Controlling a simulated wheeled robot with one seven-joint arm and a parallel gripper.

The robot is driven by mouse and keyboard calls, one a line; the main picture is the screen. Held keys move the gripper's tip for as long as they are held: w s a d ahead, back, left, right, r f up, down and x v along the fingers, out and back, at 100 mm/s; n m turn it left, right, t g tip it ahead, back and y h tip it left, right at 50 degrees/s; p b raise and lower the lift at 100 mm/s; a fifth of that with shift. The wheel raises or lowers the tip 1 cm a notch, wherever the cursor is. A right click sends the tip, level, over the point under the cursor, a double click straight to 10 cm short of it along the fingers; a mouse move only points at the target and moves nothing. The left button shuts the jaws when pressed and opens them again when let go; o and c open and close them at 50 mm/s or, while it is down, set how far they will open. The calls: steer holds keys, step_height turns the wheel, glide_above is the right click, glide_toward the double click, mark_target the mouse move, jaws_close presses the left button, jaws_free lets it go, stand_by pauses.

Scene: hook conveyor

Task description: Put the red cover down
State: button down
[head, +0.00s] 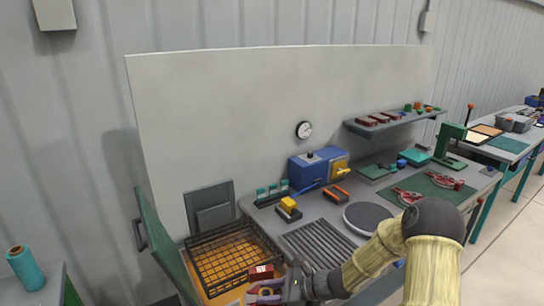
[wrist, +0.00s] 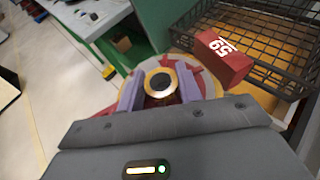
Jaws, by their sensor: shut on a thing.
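My gripper (wrist: 160,92) has its two purple fingers shut on a round red part, which looks to be the red cover (wrist: 190,75), with a brass ring and dark centre hole between the fingers. A red block marked 59 (wrist: 226,62) sits just beyond it, beside the wire basket; I cannot tell whether it joins the held part. In the head view, my gripper (head: 266,292) is at the near front corner of the basket, with the red block (head: 261,271) just behind it. The underside of the held part is hidden.
A black wire basket (head: 236,240) stands on an orange surface at the bench's left, with a green panel (head: 160,240) to its left. A ribbed grey plate (head: 318,246) and round grey disc (head: 367,216) lie to its right. Blue machine (head: 310,172) stands behind.

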steer(key=s+d+f+m+t+h+b, duration=0.1)
steer(key=s+d+f+m+t+b, duration=0.1)
steer(key=d+f, duration=0.6)
steer(key=s+d+f+m+t+h+b, duration=0.1)
steer(key=s+d+f+m+t+b, duration=0.1)
steer(key=d+f, duration=0.6)
steer(key=shift+f+m+t+b, duration=0.5)
steer(key=shift+f+t, duration=0.15)
steer(key=shift+t, duration=0.15)
steer(key=shift+d, duration=0.1)
steer(key=shift+m+t+h, duration=1.9)
steer(key=shift+m+h, duration=0.4)
steer(key=shift+m, duration=0.3)
